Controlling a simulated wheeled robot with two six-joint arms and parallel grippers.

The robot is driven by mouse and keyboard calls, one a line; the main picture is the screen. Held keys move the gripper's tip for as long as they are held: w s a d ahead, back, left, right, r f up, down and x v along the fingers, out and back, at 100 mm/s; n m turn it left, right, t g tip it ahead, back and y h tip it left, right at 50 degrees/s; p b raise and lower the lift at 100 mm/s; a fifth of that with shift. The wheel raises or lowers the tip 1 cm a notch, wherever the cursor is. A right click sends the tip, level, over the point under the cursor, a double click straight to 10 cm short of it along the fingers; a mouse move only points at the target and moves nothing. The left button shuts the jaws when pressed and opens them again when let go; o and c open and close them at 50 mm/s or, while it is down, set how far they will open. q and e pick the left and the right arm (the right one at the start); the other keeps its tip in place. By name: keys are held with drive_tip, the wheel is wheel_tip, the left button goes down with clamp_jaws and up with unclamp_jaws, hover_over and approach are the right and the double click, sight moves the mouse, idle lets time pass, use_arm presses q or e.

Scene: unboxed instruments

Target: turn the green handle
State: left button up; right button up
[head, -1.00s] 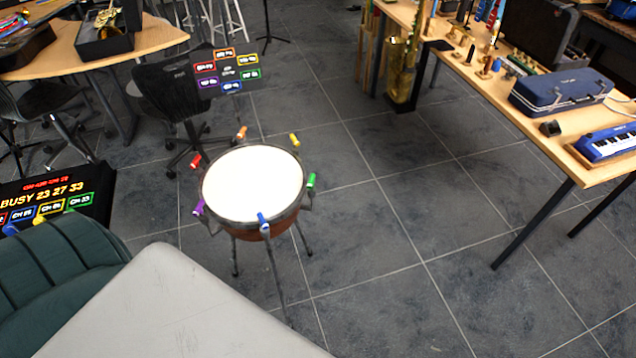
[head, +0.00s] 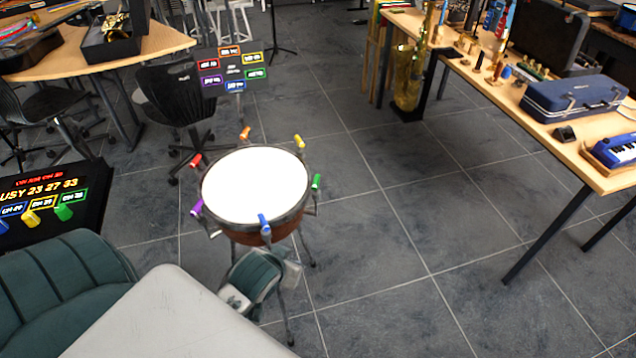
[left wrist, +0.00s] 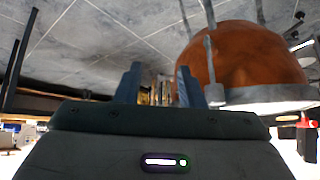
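A green handle (head: 316,182) stands on the right rim of a kettledrum (head: 253,188) with a white head and reddish-brown bowl. Blue (head: 264,224), purple (head: 197,207), red (head: 195,160), orange (head: 245,134) and yellow (head: 299,142) handles stand around the same rim. My left gripper (head: 288,268) is low in front of the drum, below and left of the green handle and apart from it. In the left wrist view my left gripper (left wrist: 158,72) has its fingers apart with nothing between them; the orange drum bowl (left wrist: 245,55) appears inverted to their right. My right gripper is not in view.
A sign (head: 232,70) with coloured labels stands behind the drum. A dark panel (head: 50,200) with lit text and coloured blocks, one green, is at left. A table (head: 600,180) with instruments is at right. The floor right of the drum is clear.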

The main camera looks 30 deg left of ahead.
sight(316, 183)
use_arm(q)
drive_tip(key=w+a+r+n+t+y, duration=0.1)
drive_tip(key=w+a+r+n+t, duration=0.2)
drive_tip(key=w, duration=0.4)
drive_tip(key=w+r+t, duration=0.3)
drive_tip(key=w+r, duration=0.2)
drive_tip(key=w, duration=0.1)
drive_tip(key=x, duration=0.5)
drive_tip(key=p+x, duration=0.1)
drive_tip(key=x, duration=0.5)
drive_tip(key=shift+a+r, duration=0.1)
drive_tip(key=shift+a, duration=0.15)
clamp_jaws()
